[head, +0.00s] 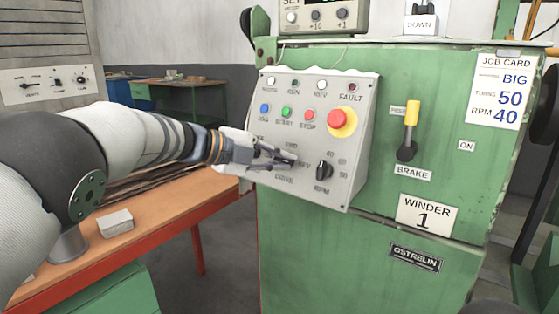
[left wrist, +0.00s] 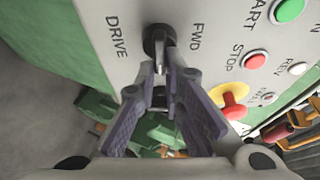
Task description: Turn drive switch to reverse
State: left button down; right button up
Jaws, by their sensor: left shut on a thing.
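The drive switch is a small dark rotary knob (left wrist: 155,38) on the grey control panel (head: 345,190), between the DRIVE and FWD labels in the left wrist view. In the head view it is mostly hidden by my left gripper (head: 288,161), beside the REV and FWD lettering. My left gripper also shows in the left wrist view (left wrist: 165,82), with its two fingertips closed together on the knob's handle. Which label the knob points at is hard to tell. My right gripper does not show.
Close by on the panel are the RPM knob (head: 323,170), red emergency button (head: 341,122), and STOP (head: 309,115), START (head: 286,112) and JOG (head: 265,108) buttons. A yellow-handled brake lever (head: 411,115) is further right. A wooden bench (head: 150,225) stands below my left arm.

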pick_arm(q)
jog(key=c, duration=1.7)
grip_release()
jog(key=shift+w, duration=0.1)
jog(key=v, duration=1.2)
